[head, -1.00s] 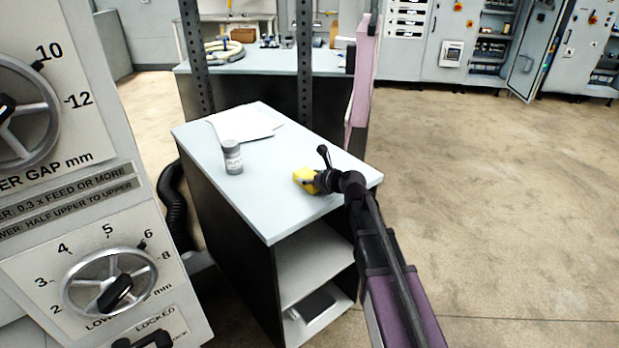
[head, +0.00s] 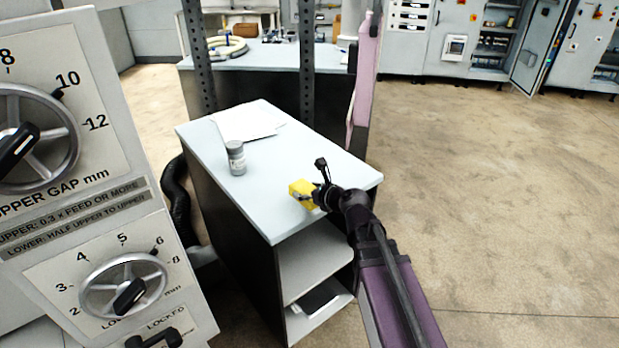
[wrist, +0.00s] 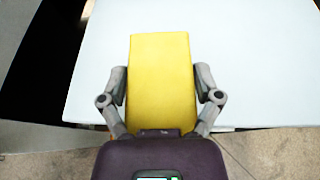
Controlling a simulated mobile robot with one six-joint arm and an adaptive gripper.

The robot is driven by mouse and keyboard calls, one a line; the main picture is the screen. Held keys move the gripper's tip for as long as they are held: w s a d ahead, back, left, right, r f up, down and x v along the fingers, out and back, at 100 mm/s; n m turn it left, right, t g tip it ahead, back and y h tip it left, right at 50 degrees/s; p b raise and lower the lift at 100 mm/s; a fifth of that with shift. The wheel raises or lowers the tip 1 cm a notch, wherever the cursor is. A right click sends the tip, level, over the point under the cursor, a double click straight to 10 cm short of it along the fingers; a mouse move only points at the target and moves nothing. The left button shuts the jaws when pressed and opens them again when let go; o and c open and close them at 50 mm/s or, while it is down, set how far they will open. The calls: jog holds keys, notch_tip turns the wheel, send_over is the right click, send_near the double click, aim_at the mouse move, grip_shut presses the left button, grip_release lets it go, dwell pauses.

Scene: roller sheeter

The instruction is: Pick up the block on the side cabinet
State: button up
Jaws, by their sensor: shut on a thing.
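The yellow block (head: 302,193) is at the right part of the side cabinet's light top (head: 270,215). My gripper (head: 312,197) reaches it from the right and is shut on it. In the wrist view the block (wrist: 161,80) stands between the two grey fingers of my gripper (wrist: 161,92), one against each side. The cabinet top (wrist: 255,60) shows behind and around it. I cannot tell whether the block touches the top or is slightly above it. The fingers hide part of the block in the head view.
A grey jar (head: 236,158) and white paper (head: 248,122) lie on the cabinet's far left part. A machine panel with dials (head: 125,285) stands at the left. A dark post (head: 306,70) and a pink panel (head: 364,75) rise behind. Open floor (head: 480,190) is at right.

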jog(key=shift+s+a+r, duration=0.1)
jog(key=shift+s, duration=1)
jog(key=shift+s+r, duration=0.1)
jog(key=shift+s, duration=1)
